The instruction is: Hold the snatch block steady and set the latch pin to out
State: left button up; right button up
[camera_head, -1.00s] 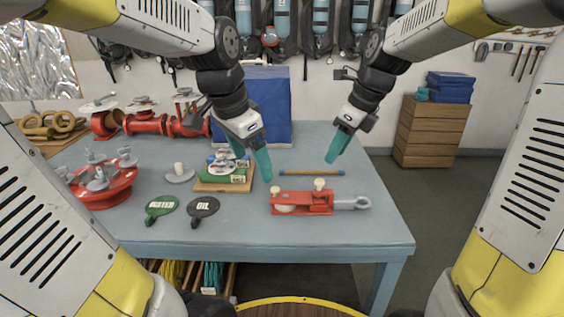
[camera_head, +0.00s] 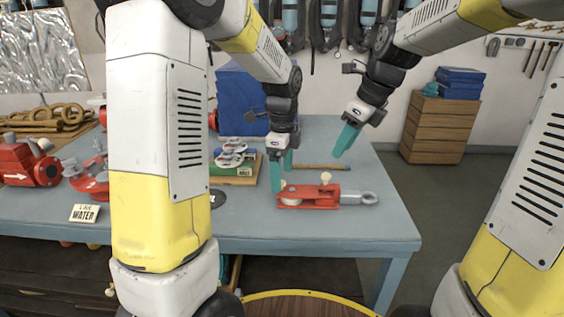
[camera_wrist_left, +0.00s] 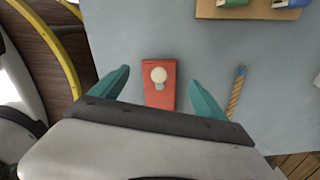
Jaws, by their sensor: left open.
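The red snatch block (camera_head: 310,203) lies flat near the table's front right, its grey eye (camera_head: 366,198) pointing right. A pale knob (camera_head: 326,178), apparently the latch pin, stands up from it. I cannot tell whether it is in or out. My left gripper (camera_head: 282,176) is open at the block's left end. In the left wrist view its fingers (camera_wrist_left: 160,76) are spread either side of the red block (camera_wrist_left: 160,98), with gaps and a pale round knob between them; the gripper hides part of the block. My right gripper (camera_head: 346,141) is above and behind the block, apart from it.
A yellow-and-blue rod (camera_head: 320,167) lies behind the block. A wooden board (camera_head: 246,178) with small boxes is to the left, near a blue bin (camera_head: 240,95). My left arm hides much of the left table. The table (camera_head: 350,230) is clear in front of the block.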

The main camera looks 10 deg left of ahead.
pick_arm(q)
jog(key=shift+f, duration=1.95)
grip_shut()
pick_arm(e)
jog(key=shift+o, duration=1.1)
jog(key=f+n+g+y, duration=0.1)
jog(key=f, duration=0.1)
jog(key=w+f+n+g+y, duration=0.1)
jog(key=f+g, duration=0.1)
jog(key=f, duration=0.1)
jog(key=d+f+n+g+y, duration=0.1)
jog(key=f+n+g+y, duration=0.1)
jog(key=shift+w+f, duration=0.15)
jog(key=shift+f, duration=0.05)
jog(key=f+n+g+y, duration=0.1)
jog(key=w+d+f+n+g+y, duration=0.1)
jog(key=y, duration=0.1)
jog(key=shift+d, duration=0.1)
jog(key=n+y, duration=0.1)
jog(key=w+d+n+g+y, duration=0.1)
jog(key=y, duration=0.1)
jog(key=w+f+y, duration=0.1)
jog(key=shift+d+f+n+y, duration=0.1)
jog(key=shift+d+n+y, duration=0.2)
jog(key=shift+n, duration=0.1)
jog(key=shift+w+d+f+n+y, duration=0.1)
jog(key=shift+w+d+n+y, duration=0.4)
jog(key=shift+y, duration=0.4)
send_over(315, 192)
